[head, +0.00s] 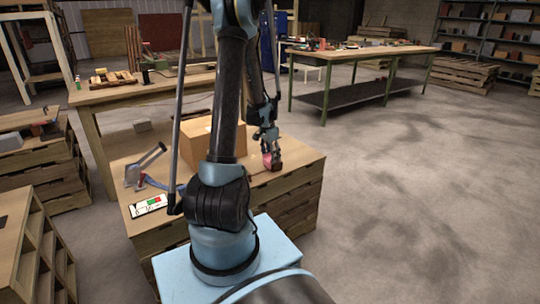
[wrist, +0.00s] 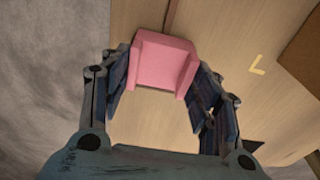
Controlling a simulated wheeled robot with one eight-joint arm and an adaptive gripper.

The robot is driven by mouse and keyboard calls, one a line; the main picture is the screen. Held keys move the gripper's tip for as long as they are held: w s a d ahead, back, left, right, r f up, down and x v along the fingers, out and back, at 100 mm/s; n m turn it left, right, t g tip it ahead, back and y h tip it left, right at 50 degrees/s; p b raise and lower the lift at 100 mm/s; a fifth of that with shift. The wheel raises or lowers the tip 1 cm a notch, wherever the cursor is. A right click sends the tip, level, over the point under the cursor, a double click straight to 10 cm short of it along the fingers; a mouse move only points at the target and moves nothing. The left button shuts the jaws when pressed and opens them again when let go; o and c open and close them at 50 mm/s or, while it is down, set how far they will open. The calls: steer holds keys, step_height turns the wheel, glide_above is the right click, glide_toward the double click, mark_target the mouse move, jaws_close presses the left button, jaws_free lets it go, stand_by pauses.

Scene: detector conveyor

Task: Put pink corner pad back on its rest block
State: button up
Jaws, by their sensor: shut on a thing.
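The pink corner pad (wrist: 162,62) sits between the fingers of my gripper (wrist: 158,88) in the wrist view, and the fingers are shut on it. In the head view the pad (head: 272,162) shows as a small pink patch below my gripper (head: 268,146), near the right side of the wooden pallet-stack top (head: 292,166). I cannot tell whether the pad touches that top or hangs just above it. I cannot pick out its rest block in either view.
A cardboard box (head: 198,141) stands left of my gripper, partly behind my arm. A grey-handled tool (head: 148,162) and a card with green and red marks (head: 150,204) lie further left. A yellow corner mark (wrist: 257,66) lies on the wood. Floor is open at right.

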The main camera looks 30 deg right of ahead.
steer(key=shift+f, duration=0.15)
steer(key=o, duration=1.2)
steer(key=r, duration=0.4)
steer(key=a+r, duration=0.1)
steer(key=r, duration=0.7)
steer(key=shift+a, duration=0.2)
steer(key=shift+f, duration=0.1)
